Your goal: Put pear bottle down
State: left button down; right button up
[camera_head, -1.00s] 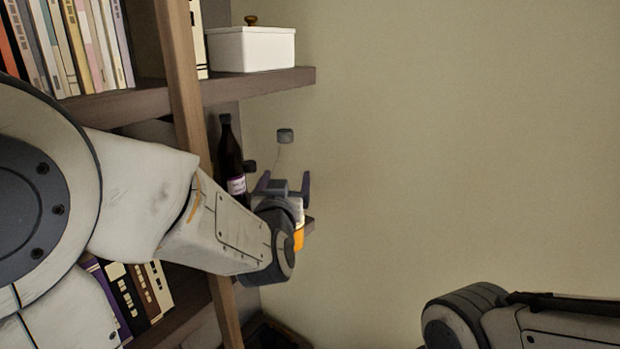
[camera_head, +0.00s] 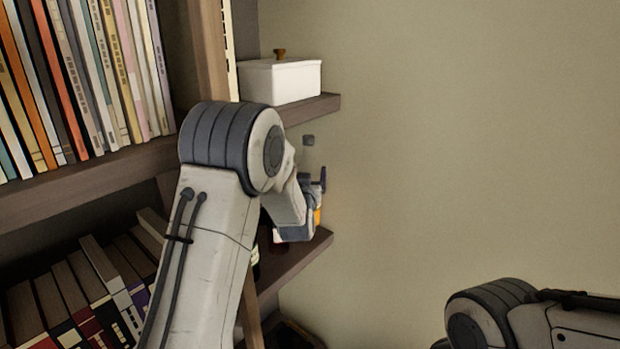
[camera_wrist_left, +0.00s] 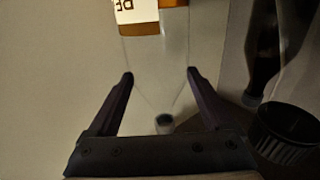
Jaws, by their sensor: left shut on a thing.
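The pear bottle is clear with a grey cap, orange contents and a white label partly reading "PE". It shows in the head view (camera_head: 308,157) at the right end of the lower wall shelf (camera_head: 296,262), looking upright, and in the left wrist view (camera_wrist_left: 155,62). My left gripper (camera_head: 316,184) is shut on the bottle, with its fingers on either side of it in the left wrist view (camera_wrist_left: 160,76). The bottle's base is hidden, so I cannot tell whether it touches the shelf. My right gripper is outside the views.
A white lidded box (camera_head: 282,80) stands on the shelf above. Books (camera_head: 85,75) fill the shelves at left. A dark bottle (camera_wrist_left: 262,60) and a black cap (camera_wrist_left: 287,130) are close beside the pear bottle. The wall at right is bare.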

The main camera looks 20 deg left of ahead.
pick_arm(q)
notch_tip(320, 180, down, 3)
jog(key=shift+r+p, duration=0.2)
jog(key=shift+p, duration=0.3)
jog(key=shift+f, duration=0.15)
grip_release()
jog(key=shift+f, duration=0.1)
